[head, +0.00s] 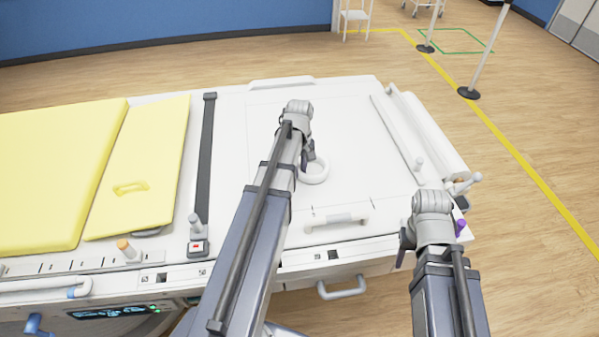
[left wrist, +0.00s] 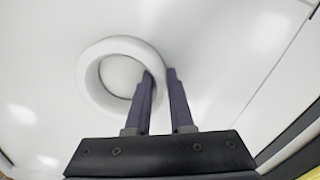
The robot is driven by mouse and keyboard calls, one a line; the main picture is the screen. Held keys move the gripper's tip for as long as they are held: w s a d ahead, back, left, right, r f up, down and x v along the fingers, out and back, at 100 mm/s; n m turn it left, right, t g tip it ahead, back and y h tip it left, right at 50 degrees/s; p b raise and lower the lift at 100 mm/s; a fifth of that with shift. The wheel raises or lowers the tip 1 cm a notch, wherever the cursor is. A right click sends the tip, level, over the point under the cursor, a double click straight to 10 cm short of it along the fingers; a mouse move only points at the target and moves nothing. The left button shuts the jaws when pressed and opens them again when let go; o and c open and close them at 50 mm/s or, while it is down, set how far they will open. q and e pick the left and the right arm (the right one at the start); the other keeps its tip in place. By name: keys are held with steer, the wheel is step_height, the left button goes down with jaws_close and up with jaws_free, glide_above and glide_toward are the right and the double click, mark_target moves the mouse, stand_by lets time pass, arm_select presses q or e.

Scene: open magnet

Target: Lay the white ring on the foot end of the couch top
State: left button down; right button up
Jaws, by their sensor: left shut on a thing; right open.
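The white ring (head: 314,172) is over the white foot end of the couch top (head: 355,125) in the head view. My left gripper (head: 307,158) is shut on one side of its band. In the left wrist view the ring (left wrist: 92,90) looks flat, and the fingers (left wrist: 162,90) straddle its lower right side. I cannot tell whether the ring touches the surface or is just above it. My right gripper (head: 407,245) is at the couch's near right corner, open and apart from the ring; its fingertips are mostly hidden.
A dark strap (head: 204,150) crosses the couch beside a yellow pad (head: 145,165). A white handle bar (head: 338,220) is at the near edge. A rail (head: 396,130) and a white roll (head: 430,135) line the right end. The surface around the ring is clear.

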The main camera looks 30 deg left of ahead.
arm_select(q)
steer(key=shift+f, duration=0.2)
steer(key=c, duration=0.8)
jaws_free()
steer(key=shift+r, duration=0.25)
step_height(320, 180, up, 12)
steer(key=p, duration=1.2)
